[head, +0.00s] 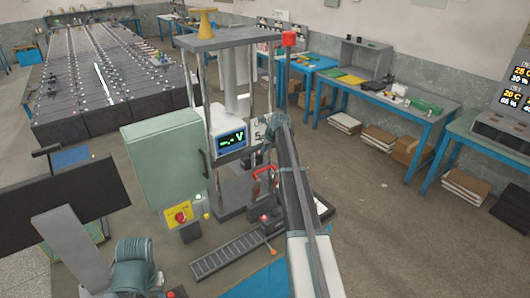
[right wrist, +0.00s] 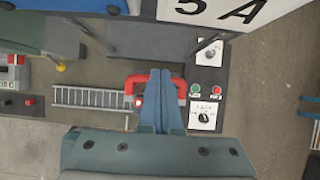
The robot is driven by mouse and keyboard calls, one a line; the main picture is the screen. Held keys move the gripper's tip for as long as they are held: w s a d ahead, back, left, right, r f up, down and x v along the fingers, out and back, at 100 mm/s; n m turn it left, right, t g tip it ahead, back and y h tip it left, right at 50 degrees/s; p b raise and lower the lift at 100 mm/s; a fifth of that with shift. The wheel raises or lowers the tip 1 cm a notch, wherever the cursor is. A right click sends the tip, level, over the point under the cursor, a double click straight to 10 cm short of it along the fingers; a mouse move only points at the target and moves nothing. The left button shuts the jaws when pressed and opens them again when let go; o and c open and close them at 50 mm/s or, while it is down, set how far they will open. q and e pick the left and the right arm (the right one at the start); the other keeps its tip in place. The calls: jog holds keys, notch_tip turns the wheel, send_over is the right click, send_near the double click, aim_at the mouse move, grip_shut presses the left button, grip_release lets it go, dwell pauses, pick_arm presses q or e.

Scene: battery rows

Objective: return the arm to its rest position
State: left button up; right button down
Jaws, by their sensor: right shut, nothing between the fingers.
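My right arm (head: 293,190) reaches up and forward from the bottom middle of the head view to the test stand. My right gripper shows clearly in the right wrist view (right wrist: 159,85), with its two blue fingers together and nothing between them. The fingers overlap a red handle (right wrist: 134,82) in that view; I cannot tell how far apart they are. The red handle also shows in the head view (head: 265,172), low on the stand. Part of my left arm (head: 135,264) shows at the lower left; its gripper is out of view.
The stand has a green cabinet (head: 165,158), a lit meter (head: 231,139) and a red beacon (head: 289,38) close to my right arm. A roller track (head: 232,254) lies in front. Blue workbenches (head: 385,100) line the right wall. The floor (head: 400,235) at right is mostly clear.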

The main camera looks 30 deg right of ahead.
pick_arm(q)
jog(key=shift+r, duration=0.35)
pick_arm(e)
jog(key=shift+w+r, duration=0.1)
jog(key=shift+r, duration=0.2)
